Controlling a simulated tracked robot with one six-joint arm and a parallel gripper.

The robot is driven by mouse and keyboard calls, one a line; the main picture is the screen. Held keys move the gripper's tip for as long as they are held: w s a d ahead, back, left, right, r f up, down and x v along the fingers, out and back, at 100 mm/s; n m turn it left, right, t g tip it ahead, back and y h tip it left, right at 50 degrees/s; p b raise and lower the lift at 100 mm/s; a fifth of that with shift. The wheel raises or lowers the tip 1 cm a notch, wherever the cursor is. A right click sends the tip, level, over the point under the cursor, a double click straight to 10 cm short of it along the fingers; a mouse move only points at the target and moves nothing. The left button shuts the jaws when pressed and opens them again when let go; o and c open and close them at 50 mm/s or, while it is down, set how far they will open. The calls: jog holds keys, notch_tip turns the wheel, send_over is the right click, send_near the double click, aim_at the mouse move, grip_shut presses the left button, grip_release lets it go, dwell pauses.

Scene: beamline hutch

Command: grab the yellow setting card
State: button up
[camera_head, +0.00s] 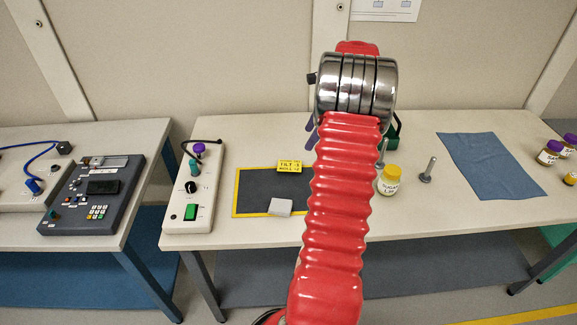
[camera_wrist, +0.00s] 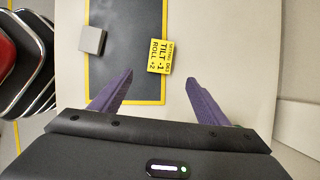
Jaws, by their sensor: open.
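The yellow setting card (camera_head: 289,167) lies at the upper right part of the dark mat with a yellow border (camera_head: 245,190), on the right-hand bench. In the wrist view the card (camera_wrist: 160,57) shows black print reading "TILT -1" and "ROLL +2", and it overlaps the mat's yellow border. My gripper (camera_wrist: 158,78) has its two purple fingers spread apart with nothing between them. In the wrist picture the card appears just beyond the fingertips, roughly midway between them. In the head view my red arm hides most of the gripper.
A grey-white block (camera_head: 280,207) lies on the mat's near edge. A control box (camera_head: 194,187) with a green switch stands left of the mat. A yellow-lidded jar (camera_head: 389,180) and a metal post (camera_head: 428,170) stand right of my arm. A blue cloth (camera_head: 490,165) lies farther right.

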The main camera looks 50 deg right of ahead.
jog(key=shift+s, duration=0.15)
send_near(293, 165)
jog(key=shift+x, duration=1.25)
jog(key=shift+a, duration=0.15)
jog(key=shift+x, duration=2.6)
jog(key=shift+c, duration=0.2)
jog(key=c, duration=1.1)
